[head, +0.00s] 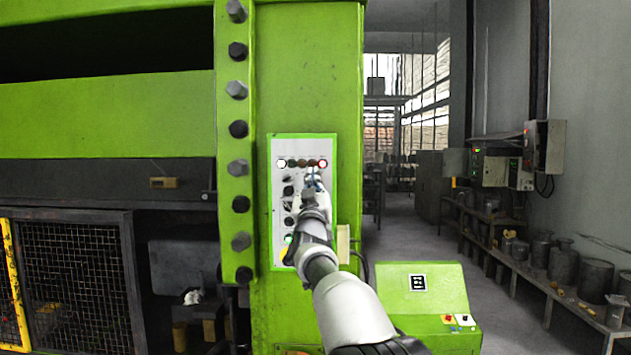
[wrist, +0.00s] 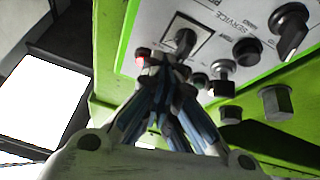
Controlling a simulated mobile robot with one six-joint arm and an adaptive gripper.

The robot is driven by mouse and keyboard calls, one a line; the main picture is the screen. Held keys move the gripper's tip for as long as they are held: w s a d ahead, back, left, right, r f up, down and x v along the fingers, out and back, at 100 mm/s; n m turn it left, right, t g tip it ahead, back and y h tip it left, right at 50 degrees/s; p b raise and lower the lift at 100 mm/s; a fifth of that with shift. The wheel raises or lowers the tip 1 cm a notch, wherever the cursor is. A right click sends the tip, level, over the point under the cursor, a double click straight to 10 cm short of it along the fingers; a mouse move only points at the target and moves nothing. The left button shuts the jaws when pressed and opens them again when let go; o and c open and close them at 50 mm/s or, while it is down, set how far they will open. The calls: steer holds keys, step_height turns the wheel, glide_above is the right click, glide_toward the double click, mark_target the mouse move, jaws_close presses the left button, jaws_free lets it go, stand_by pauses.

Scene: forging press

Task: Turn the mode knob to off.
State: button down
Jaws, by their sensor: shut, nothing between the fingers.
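The white control panel (head: 277,235) is set in a green frame on the press column. In the head view my gripper (head: 314,178) is in front of its upper right part and hides some controls. In the wrist view the fingertips of my gripper (wrist: 163,66) are together, with nothing between them, just below a dark knob (wrist: 185,39) on a square plate. Whether they touch it is not clear. A larger black knob with a pale pointer line (wrist: 291,31) is at the upper right.
A row of indicator lamps (head: 302,163) runs along the panel top. A black round control (wrist: 247,52) and several smaller ones are close to my fingers. Large hex bolts (head: 238,167) stand out left of the panel. A green console (head: 420,285) stands at lower right.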

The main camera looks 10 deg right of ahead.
steer(key=shift+a, duration=0.5)
stand_by(0.9)
steer(key=shift+s+d+r, duration=0.1)
steer(key=shift+r, duration=0.1)
steer(key=s+a+b, duration=0.1)
steer(key=s+b, duration=0.7)
steer(key=shift+a+r, duration=0.15)
steer(key=shift+a, duration=0.05)
stand_by(0.5)
